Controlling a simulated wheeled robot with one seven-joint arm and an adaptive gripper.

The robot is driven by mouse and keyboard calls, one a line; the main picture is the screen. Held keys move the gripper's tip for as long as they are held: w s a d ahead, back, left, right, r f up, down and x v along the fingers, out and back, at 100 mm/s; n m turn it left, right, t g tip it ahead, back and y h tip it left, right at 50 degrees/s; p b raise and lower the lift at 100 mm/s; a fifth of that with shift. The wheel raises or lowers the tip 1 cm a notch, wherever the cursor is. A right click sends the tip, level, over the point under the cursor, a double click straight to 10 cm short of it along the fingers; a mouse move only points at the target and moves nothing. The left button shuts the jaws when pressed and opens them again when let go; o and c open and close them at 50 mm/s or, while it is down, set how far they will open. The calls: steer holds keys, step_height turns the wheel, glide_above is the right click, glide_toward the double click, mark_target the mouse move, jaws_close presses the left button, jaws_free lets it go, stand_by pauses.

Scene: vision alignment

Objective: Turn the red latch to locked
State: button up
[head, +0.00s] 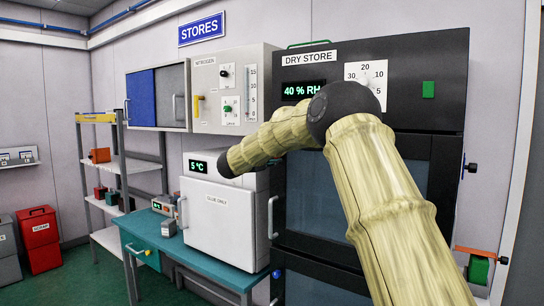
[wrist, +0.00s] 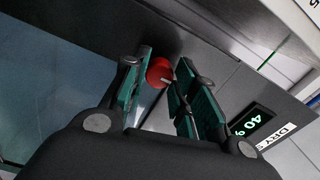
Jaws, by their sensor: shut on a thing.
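The red latch (wrist: 157,72) shows in the wrist view as a round red knob with a pale mark, on the dark front of the dry store cabinet. My gripper (wrist: 162,67) is shut on it, with one green-padded finger on each side. The dry store cabinet (head: 400,50) stands at the right in the head view, with glass doors and a lit humidity display. The latch and my gripper are hidden behind my arm in the head view. I cannot read the latch's lock marking.
A white fridge (head: 222,225) stands left of the cabinet on a teal bench (head: 190,256). A nitrogen panel (head: 232,85) hangs above. A shelf rack (head: 125,165) and red bin (head: 38,240) are farther left.

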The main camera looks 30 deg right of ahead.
steer(key=shift+f, duration=0.1)
stand_by(0.5)
steer(key=o, duration=1)
steer(key=shift+a, duration=0.15)
steer(key=v, duration=1.1)
steer(key=shift+s+a, duration=0.1)
steer(key=shift+a, duration=0.25)
